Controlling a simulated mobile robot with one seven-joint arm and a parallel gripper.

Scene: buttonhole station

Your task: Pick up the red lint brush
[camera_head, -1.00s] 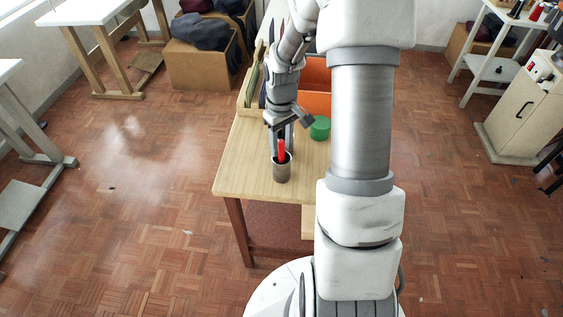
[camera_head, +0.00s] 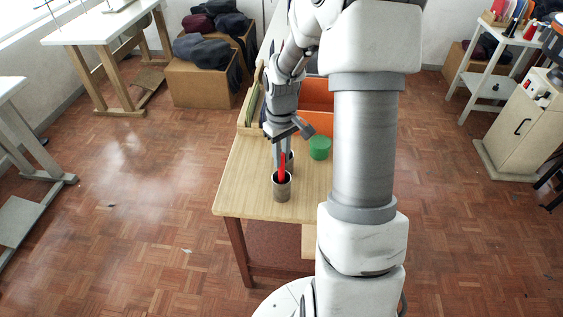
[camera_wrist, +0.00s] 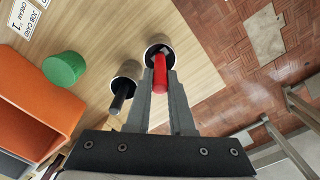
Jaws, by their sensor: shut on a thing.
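The red lint brush (camera_head: 282,168) stands in a grey-brown metal cup (camera_head: 282,191) near the front of the wooden table. In the wrist view, the red brush (camera_wrist: 160,70) shows between the fingertips of my gripper (camera_wrist: 163,80), with one end at the mouth of its cup (camera_wrist: 158,44). My gripper (camera_head: 281,163) points down from above and is shut on the brush. Whether the brush's lower end still touches the cup is hidden.
A second cup (camera_wrist: 130,72) with a black-handled tool (camera_wrist: 120,98) stands close beside. A green round object (camera_head: 319,148) and an orange bin (camera_head: 318,93) are farther back on the table (camera_head: 245,190). The table's front left corner is clear.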

